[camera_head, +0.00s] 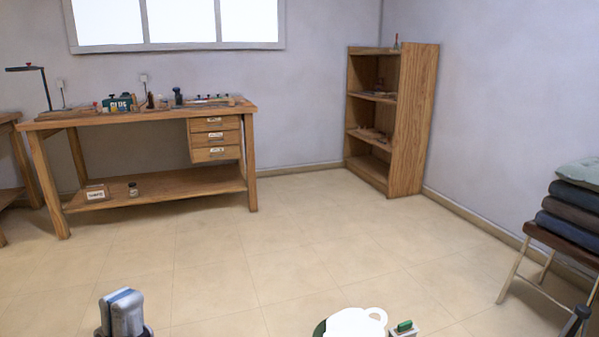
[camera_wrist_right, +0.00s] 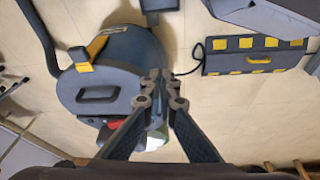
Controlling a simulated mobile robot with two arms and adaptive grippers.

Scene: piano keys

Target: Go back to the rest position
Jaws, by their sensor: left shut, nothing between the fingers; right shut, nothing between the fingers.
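My left gripper (camera_head: 122,300) shows at the bottom left of the head view. It points up with its two grey fingers together and holds nothing. My right gripper (camera_wrist_right: 160,80) shows in the right wrist view, with its dark fingertips meeting and nothing between them. A dark part at the lower right corner of the head view may belong to my right arm. No piano keys can be made out in either view.
A wooden workbench (camera_head: 140,117) with drawers stands at the back left. A wooden shelf (camera_head: 412,120) stands in the corner. A chair (camera_head: 555,240) with folded cloths is at the right. Open tiled floor fills the middle.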

